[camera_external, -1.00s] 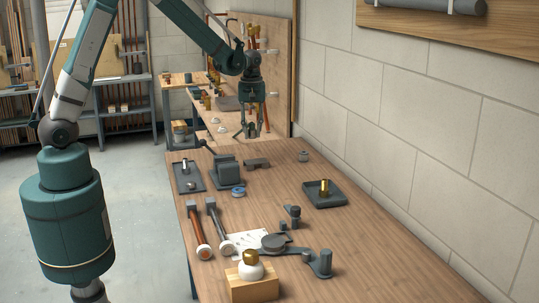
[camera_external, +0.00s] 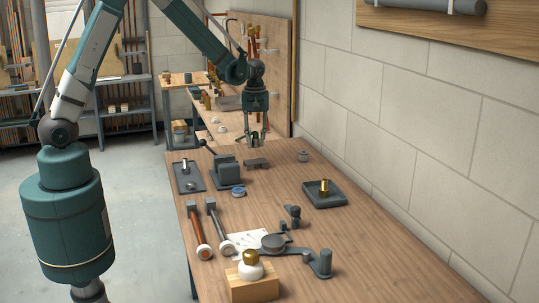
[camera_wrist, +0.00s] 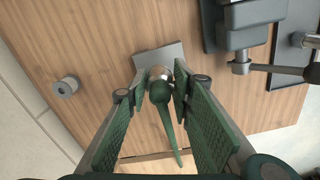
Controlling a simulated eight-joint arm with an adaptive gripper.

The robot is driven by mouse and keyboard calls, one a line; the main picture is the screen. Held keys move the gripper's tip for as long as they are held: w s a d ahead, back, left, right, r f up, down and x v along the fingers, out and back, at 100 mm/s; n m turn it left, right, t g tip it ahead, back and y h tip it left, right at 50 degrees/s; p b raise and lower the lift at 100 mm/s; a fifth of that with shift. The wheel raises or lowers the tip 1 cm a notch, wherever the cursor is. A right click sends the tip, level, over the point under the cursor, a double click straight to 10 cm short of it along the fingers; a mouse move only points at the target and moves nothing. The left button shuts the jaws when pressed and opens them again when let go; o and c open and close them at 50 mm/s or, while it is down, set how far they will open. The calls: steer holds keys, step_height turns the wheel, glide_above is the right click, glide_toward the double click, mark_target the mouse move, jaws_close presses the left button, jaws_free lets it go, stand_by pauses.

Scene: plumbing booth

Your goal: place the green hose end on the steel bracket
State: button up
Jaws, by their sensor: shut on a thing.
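In the wrist view the green hose end (camera_wrist: 162,93), with a metallic collar at its tip, sits between the fingertips of my gripper (camera_wrist: 160,86). A thin green tail runs from it toward the bottom of the picture. My gripper is shut on it. The steel bracket (camera_wrist: 168,54) is a flat grey plate just beyond the collar, partly hidden by it; I cannot tell whether they touch. In the external view my gripper (camera_external: 256,142) points down over the far end of the bench, just behind the bracket (camera_external: 259,163). The hose end is too small to make out there.
A grey vise (camera_external: 228,171) stands left of the bracket, and a small grey cylinder (camera_external: 303,156) to its right. A dark tray (camera_external: 324,194) with a brass fitting lies nearer on the right. Hammers (camera_external: 220,231) lie in front. The bench middle is mostly clear.

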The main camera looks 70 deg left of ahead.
mark_target(256, 161)
steer(key=shift+f, duration=1.25)
steer(key=shift+f, duration=0.1)
steer(key=shift+f, duration=1.75)
steer(key=shift+f, duration=0.1)
steer(key=o, duration=0.9)
steer(key=shift+r, duration=6.1)
